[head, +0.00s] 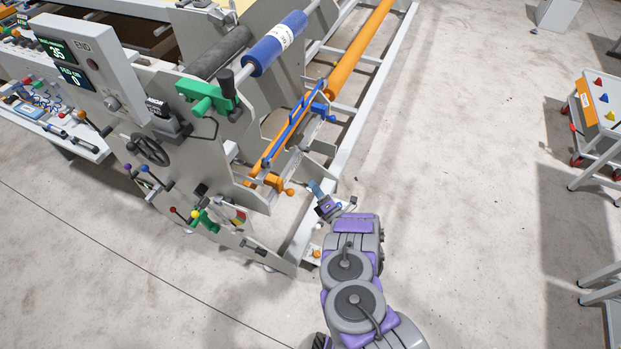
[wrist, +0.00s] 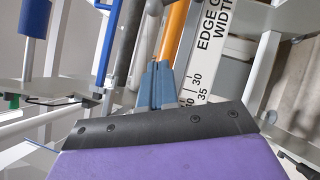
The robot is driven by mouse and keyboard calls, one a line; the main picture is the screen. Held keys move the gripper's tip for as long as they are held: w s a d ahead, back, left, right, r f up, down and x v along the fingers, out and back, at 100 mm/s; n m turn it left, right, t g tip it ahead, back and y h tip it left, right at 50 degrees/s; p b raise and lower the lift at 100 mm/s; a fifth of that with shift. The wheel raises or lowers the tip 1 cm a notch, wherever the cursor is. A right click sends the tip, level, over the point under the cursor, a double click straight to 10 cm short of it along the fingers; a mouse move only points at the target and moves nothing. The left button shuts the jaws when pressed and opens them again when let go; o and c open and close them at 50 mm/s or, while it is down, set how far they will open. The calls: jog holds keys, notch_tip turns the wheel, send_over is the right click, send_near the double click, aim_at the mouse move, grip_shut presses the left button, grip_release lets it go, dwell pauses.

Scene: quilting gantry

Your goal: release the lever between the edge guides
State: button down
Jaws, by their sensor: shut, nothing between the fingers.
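My gripper (head: 314,186) is shut, with nothing between its fingers, beside the near end of the gantry. Its blue-grey fingers (wrist: 157,85) stand side by side in the wrist view, pointing up the picture at grey and orange bars. An orange clamp (head: 273,182) with a round knob is left of my gripper. A blue clamp (head: 321,110) sits farther up the orange rail (head: 265,160). These look like the edge guides. I cannot tell which part is the lever.
The gantry's side plate (head: 170,160) carries a handwheel (head: 150,150), a green handle (head: 205,97) and several small levers. A blue roll (head: 273,45) and long orange tube (head: 360,50) lie above. A trolley (head: 600,105) stands far right. The floor between is clear.

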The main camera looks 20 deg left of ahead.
aim_at(304, 148)
jog(key=w+a+r+b, duration=0.3)
jog(key=w+a, duration=0.3)
jog(key=w, duration=0.2)
jog(key=shift+w+a+r+b, duration=0.25)
jog(key=shift+r+b, duration=0.05)
jog(key=shift+b, duration=0.5)
jog(key=shift+a, duration=0.1)
